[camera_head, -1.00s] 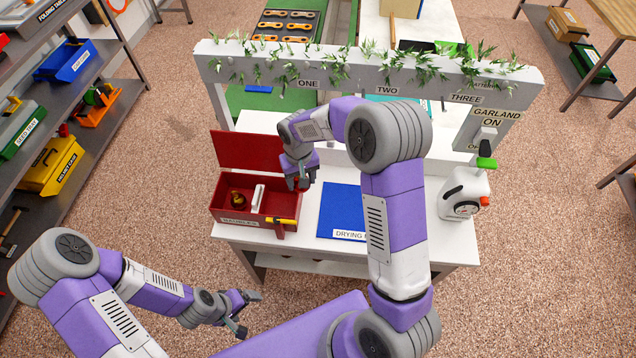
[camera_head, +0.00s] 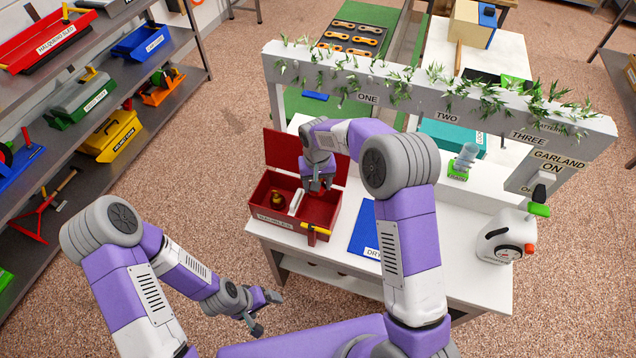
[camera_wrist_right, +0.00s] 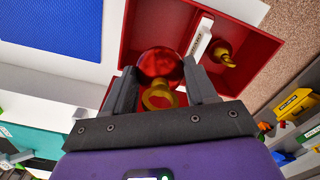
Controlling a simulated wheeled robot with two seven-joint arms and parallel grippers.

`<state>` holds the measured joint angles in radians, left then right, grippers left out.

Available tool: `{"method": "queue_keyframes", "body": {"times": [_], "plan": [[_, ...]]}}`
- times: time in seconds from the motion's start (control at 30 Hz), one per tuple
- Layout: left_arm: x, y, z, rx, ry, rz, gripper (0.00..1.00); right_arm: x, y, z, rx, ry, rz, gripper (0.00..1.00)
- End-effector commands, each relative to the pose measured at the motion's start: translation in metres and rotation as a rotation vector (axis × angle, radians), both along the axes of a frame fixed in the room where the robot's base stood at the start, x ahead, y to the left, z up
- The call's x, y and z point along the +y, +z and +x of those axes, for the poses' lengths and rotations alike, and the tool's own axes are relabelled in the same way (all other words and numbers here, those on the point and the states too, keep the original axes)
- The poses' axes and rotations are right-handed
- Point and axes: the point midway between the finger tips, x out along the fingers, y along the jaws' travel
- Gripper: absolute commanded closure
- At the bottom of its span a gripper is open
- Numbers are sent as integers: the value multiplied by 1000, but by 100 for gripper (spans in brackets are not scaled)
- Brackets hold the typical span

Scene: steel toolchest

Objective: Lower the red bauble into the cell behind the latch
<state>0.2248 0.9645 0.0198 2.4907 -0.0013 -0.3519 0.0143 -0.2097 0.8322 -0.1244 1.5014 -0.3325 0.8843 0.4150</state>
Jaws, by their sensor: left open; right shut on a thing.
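The red box (camera_head: 270,225) stands on the white bench with its lid (camera_head: 283,152) raised behind it. A white divider (camera_head: 296,202) splits it into two cells. A gold bauble (camera_head: 278,201) sits in the left cell; it also shows in the right wrist view (camera_wrist_right: 222,52). A yellow-and-red latch (camera_head: 316,229) is on the front wall of the right cell. My right gripper (camera_head: 318,186) is over that cell, shut on the red bauble (camera_wrist_right: 160,64), gold cap towards the palm. Its height above the floor is unclear. My left gripper (camera_head: 265,313) is open and empty, before the bench.
A blue drying mat (camera_head: 363,238) lies right of the box. A white jug (camera_head: 502,238) stands at the bench's right end. A garland-hung frame (camera_head: 440,95) spans the bench behind my right arm. Shelves stand at the left.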

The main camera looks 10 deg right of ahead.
Motion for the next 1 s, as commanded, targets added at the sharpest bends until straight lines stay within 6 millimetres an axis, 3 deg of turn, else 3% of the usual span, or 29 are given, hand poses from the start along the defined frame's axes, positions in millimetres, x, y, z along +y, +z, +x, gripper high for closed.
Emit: {"method": "queue_keyframes", "body": {"times": [0.43, 1.0], "plan": [[0, -1, 0, 0, 0, 0, 13, 0, -2, 0, 0, 0, 0, 55], [0, -22, 0, 0, 0, 0, 13, 0, -30, 0, 1, 0, 0, 55]]}}
